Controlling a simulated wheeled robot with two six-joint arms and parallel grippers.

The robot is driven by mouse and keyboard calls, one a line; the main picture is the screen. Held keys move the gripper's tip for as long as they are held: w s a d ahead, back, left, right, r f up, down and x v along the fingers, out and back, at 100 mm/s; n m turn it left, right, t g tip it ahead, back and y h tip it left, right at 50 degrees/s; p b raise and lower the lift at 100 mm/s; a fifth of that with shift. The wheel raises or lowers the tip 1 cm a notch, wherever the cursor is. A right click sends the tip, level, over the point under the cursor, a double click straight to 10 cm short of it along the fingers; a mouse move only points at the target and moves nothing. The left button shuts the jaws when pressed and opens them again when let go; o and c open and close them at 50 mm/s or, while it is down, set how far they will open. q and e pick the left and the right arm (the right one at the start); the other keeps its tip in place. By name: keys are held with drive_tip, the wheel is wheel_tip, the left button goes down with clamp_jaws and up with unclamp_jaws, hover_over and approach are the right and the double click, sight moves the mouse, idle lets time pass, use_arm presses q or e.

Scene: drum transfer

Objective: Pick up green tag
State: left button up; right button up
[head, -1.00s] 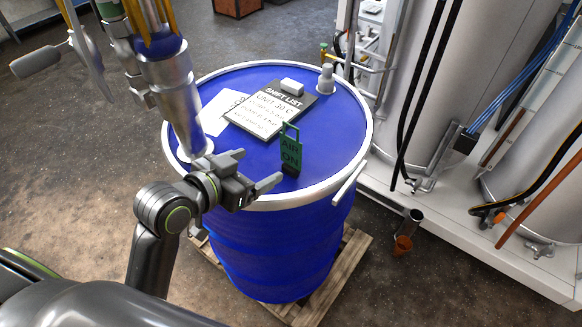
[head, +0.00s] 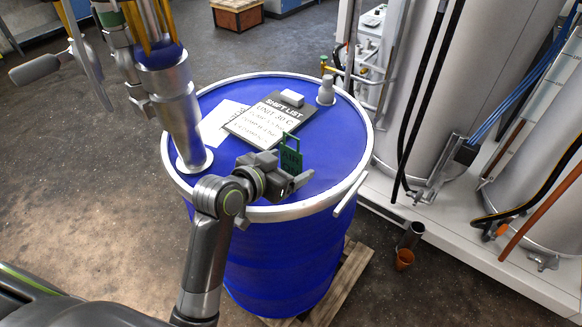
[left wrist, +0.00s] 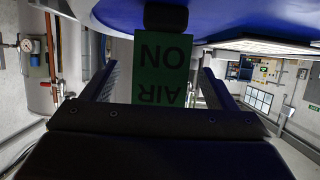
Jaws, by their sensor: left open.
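The green tag (head: 291,153) stands upright on the blue drum's lid (head: 328,152), near its front right part, with a handle loop on top and dark lettering. My left gripper (head: 296,187) is in front of the tag and hides its lower part in the head view. In the left wrist view, the tag (left wrist: 162,75) appears upside down, reading "AIR ON", between the two open fingers of my left gripper (left wrist: 158,85). A dark block at the tag's base also shows there. I cannot tell whether a finger touches the tag. My right gripper is not in view.
A clipboard headed "SHIFT LIST" (head: 265,121), a white paper (head: 216,125) and a grey bung fitting (head: 326,92) are on the lid. A metal pump tube (head: 178,115) rises at the lid's left. Large tanks (head: 480,100) stand to the right.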

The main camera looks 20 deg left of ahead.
use_arm(q)
drive_tip(key=shift+x, duration=0.95)
drive_tip(key=c, duration=1.1)
drive_tip(key=shift+r, duration=0.1)
